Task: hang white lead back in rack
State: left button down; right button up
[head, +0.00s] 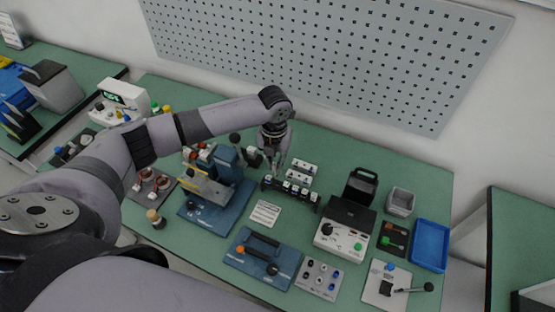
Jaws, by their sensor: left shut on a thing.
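My left gripper (272,164) points down over the middle of the bench, at the back left end of a black rack. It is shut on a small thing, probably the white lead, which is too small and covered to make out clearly. The black rack (290,194) holds several small white-topped pieces in a row. I cannot tell whether the held piece touches the rack. My right gripper is not in view.
A blue fixture (213,207) stands left of the rack. White blocks (302,168) sit behind it. A white label card (265,213) and a blue plate with a black handle (262,258) lie in front. A tester box (342,232) and blue tray (431,246) are right.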

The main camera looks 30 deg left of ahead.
pick_arm(q)
jog(key=shift+w+d+f+m+b, duration=0.15)
jog(key=shift+w+f+m+b, duration=0.3)
jog(key=shift+m, duration=0.45)
notch_tip(320, 180, down, 3)
jog(key=shift+f+b, duration=0.1)
jog(key=shift+b, duration=1.15)
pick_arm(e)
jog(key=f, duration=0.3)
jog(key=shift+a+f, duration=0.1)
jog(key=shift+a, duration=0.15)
pick_arm(q)
jog(key=shift+f, duration=0.65)
jog(key=shift+f+b, duration=0.65)
jog(key=shift+f, duration=0.4)
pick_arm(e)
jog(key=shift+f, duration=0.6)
